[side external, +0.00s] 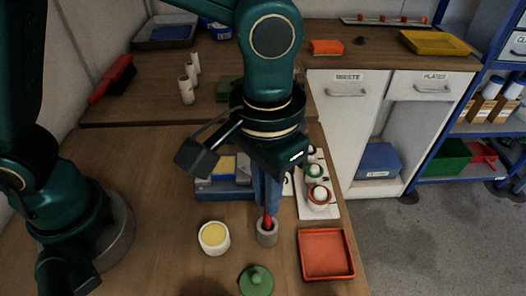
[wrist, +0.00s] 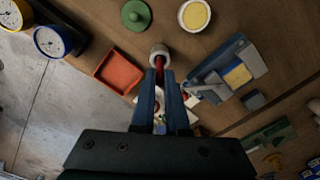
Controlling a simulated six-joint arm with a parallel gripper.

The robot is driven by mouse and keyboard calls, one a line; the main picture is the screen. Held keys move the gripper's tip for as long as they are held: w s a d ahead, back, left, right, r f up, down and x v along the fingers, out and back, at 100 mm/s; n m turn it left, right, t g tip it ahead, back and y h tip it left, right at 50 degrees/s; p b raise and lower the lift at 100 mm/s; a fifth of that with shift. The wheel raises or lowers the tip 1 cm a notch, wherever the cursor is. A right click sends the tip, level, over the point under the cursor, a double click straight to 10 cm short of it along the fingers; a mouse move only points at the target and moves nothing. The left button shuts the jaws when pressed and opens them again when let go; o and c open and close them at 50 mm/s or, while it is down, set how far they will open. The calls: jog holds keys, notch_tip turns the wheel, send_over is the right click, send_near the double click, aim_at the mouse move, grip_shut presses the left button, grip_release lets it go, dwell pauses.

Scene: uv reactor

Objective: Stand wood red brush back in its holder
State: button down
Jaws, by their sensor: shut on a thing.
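The red brush (side external: 267,220) is held upright in my gripper (side external: 266,206), which points down, with the blue fingers shut on it. The brush also shows as a red strip between the fingers (wrist: 161,100) in the wrist view (wrist: 160,70). Its upper part is hidden by my gripper. The holder (side external: 267,238) is a small grey round cup standing on the wooden bench. The brush's lower end is at the cup's mouth and appears to enter it; how deep is hidden. In the wrist view the holder's pale rim (wrist: 159,49) lies just beyond the fingertips.
Close around the holder are a white jar with yellow contents (side external: 214,237), a green knobbed lid (side external: 256,279) and a red-orange tray (side external: 326,254). Behind are a blue-grey box (side external: 222,188) and a white rack with round pots (side external: 318,195). Bench front left is clear.

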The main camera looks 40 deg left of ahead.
jog(key=shift+f, duration=0.8)
jog(key=c, duration=0.8)
grip_release()
jog(key=shift+c, duration=0.2)
jog(key=shift+r, duration=2.55)
